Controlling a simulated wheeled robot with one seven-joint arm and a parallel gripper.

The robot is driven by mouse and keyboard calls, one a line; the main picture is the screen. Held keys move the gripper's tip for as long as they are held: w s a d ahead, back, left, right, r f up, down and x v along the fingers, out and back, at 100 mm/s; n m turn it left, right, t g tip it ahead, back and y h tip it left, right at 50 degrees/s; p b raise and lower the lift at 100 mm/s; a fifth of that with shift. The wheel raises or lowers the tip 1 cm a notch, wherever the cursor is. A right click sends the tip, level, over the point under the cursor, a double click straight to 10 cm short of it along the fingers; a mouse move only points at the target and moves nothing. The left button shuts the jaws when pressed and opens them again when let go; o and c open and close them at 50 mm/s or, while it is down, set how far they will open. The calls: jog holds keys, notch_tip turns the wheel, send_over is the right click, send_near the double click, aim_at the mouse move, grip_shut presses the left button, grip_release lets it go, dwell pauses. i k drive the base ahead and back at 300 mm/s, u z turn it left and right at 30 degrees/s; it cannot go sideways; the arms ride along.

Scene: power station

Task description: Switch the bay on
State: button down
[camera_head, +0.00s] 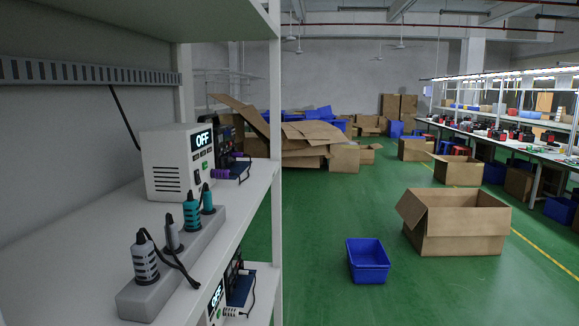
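A white power unit (178,160) stands on the shelf at left, its display (203,139) reading OFF. Its front carries small buttons and a green switch (205,166). A grey power strip (172,262) lies in front of it with several plugs standing in it, grey (146,258) and teal (192,212). A dark device (236,160) with purple parts sits just beyond the unit. On the level below, another unit (216,300) also shows OFF, partly hidden by the shelf edge. My gripper is not in view.
A white shelf post (276,120) stands right of the units, and an upper shelf overhangs them. A blue bin (367,260) and an open cardboard box (455,222) stand on the green floor. Cartons are piled behind; a long workbench runs at right.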

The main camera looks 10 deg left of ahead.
aim_at(197, 172)
jog(key=z, duration=0.25)
jog(key=i, duration=0.65)
jog(key=u, duration=0.75)
jog(key=i, duration=0.65)
jog(key=u, duration=0.75)
